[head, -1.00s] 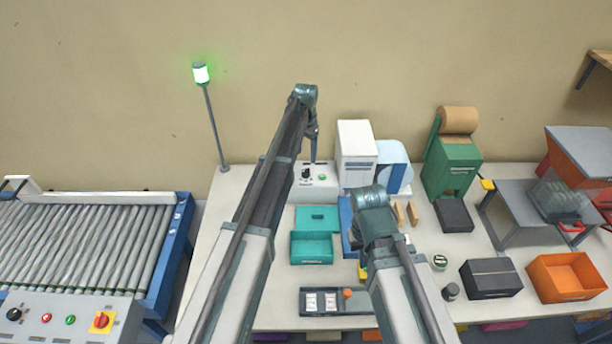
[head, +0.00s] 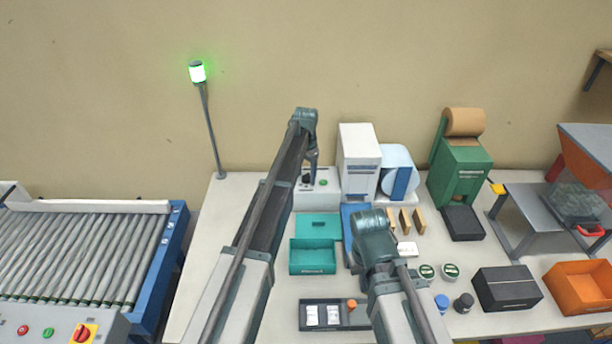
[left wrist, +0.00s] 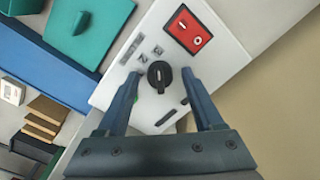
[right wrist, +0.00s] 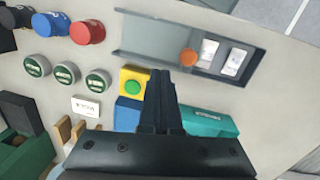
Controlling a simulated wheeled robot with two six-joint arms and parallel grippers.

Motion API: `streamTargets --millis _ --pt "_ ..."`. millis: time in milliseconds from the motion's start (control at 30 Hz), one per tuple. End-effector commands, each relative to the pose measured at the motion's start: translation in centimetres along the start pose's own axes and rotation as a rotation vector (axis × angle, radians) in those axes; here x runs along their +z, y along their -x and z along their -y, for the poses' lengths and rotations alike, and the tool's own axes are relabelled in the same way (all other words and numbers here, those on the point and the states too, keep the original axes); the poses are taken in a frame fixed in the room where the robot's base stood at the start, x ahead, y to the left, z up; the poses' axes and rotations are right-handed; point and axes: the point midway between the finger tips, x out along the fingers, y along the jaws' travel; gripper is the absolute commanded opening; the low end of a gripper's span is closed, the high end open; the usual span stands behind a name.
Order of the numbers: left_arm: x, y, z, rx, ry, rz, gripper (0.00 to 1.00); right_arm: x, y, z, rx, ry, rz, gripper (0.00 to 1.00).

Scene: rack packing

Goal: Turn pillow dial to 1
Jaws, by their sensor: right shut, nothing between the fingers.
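The dial is a black round knob with a pale mark (left wrist: 160,76), on the white panel of a machine (left wrist: 222,60). The mark points roughly up in the left wrist view; small labels lie just beyond the knob, too small to read. My left gripper (left wrist: 160,82) is open, with one finger on each side of the knob; I cannot tell whether they touch it. In the head view my left gripper (head: 310,177) reaches down to the white machine box (head: 318,201). My right gripper (right wrist: 162,75) is shut and empty, above the table items.
A red switch (left wrist: 190,31) sits beside the dial. A teal box (head: 312,262) stands in front of the machine, and a white dispenser (head: 357,160) to its right. Below my right gripper are a yellow block with a green button (right wrist: 133,86) and several round tins.

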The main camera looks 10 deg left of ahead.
Motion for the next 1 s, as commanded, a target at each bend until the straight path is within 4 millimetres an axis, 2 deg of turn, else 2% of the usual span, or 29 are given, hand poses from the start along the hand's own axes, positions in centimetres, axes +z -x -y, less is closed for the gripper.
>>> streamTargets --millis 33,300,367,733,1000 --pt "0.0 0.01 0.0 0.0 0.0 0.0 0.57 0.0 0.01 0.0 0.0 0.0 0.0 0.0" --pt "0.0 0.0 0.0 0.0 0.0 0.0 0.09 0.0 0.0 0.0 0.0 0.0 0.0 0.0" --pt "0.0 0.0 0.0 0.0 0.0 0.0 0.0 0.0 0.0 0.0 0.0 0.0 0.0 0.0" --pt "0.0 0.0 0.0 0.0 0.049 0.0 0.0 0.0 0.0 0.0 0.0 0.0 0.0 0.0" --pt "0.0 -0.01 0.0 0.0 0.238 0.0 0.0 0.0 -0.01 0.0 0.0 0.0 0.0 0.0"
